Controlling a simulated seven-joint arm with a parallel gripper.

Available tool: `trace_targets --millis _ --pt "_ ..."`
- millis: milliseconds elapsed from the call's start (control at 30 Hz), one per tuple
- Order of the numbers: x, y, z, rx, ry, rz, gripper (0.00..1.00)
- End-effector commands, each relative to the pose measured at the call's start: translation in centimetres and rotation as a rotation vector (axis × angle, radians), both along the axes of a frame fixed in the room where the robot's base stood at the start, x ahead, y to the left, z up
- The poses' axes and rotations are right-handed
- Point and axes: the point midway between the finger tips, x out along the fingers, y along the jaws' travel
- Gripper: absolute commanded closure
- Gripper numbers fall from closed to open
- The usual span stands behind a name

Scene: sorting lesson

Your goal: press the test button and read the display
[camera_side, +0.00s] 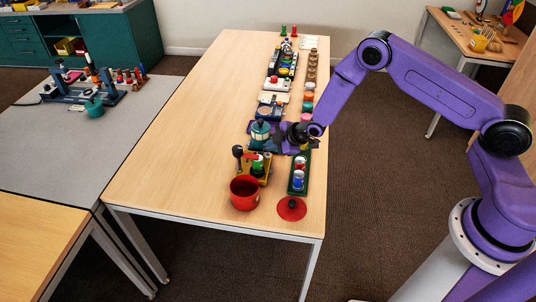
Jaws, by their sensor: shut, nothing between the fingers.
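My gripper (284,138) is at the right side of the long wooden table, low over the row of objects. Its dark fingers are small here and look shut and empty. Just left of it stands a teal lantern-like object (261,132); I cannot tell whether they touch. Farther back in the row is a pale box with a small red spot on top (277,84), which may be the test button. I cannot make out a display or any reading at this size. My wrist and forearm cover part of the row.
A red pot (244,193), a red lid (291,208) and a green tray with small jars (299,174) stand at the near end. Several coloured discs and brown pieces line the right edge. The table's left half (180,130) is clear.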

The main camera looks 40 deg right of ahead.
Motion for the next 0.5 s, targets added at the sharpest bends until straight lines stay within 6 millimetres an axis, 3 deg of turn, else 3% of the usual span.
trace_targets --millis 500 --pt "0.00 0.04 -0.62 0.001 0.000 0.001 1.00"
